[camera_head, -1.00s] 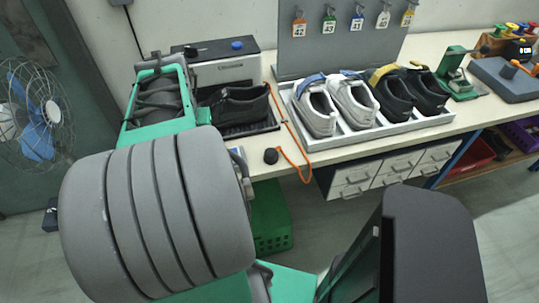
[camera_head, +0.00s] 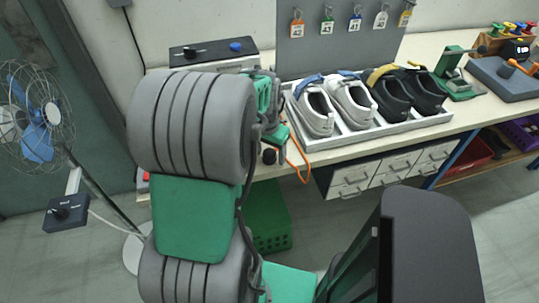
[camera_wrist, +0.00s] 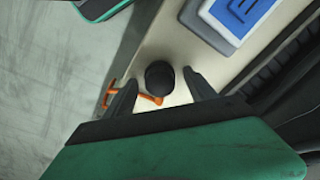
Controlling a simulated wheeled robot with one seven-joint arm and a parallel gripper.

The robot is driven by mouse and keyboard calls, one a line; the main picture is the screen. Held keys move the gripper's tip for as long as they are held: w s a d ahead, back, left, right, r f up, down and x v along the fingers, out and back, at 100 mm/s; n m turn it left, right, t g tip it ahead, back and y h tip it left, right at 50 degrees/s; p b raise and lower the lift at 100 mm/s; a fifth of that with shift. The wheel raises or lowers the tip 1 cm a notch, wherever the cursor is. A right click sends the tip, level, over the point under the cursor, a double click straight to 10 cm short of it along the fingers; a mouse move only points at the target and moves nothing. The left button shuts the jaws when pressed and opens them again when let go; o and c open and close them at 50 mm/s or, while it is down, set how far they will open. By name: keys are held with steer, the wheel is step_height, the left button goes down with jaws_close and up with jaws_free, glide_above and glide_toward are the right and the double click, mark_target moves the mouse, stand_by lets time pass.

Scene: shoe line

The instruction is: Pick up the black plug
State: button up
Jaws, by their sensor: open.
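The black plug (camera_wrist: 160,77) is a round dark knob on the pale bench top, near its front edge, with an orange cord (camera_wrist: 150,98) beside it in the wrist view. In the head view the plug (camera_head: 269,156) shows just below the end of my arm. My gripper (camera_wrist: 159,80) is open, with one dark finger on either side of the plug in the wrist view. Gaps show between the plug and both fingers. I cannot tell how far the fingertips are above the bench. My arm hides part of the bench in the head view.
A white tray (camera_head: 335,143) with white and black shoes stands right of the plug. A blue and white item (camera_wrist: 235,18) lies near it in the wrist view. A control box (camera_head: 213,50) stands behind. A fan (camera_head: 38,115) stands at the left. A green crate (camera_head: 268,218) sits below the bench.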

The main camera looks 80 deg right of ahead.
jaws_close()
stand_by(0.6)
steer(key=shift+r, duration=0.15)
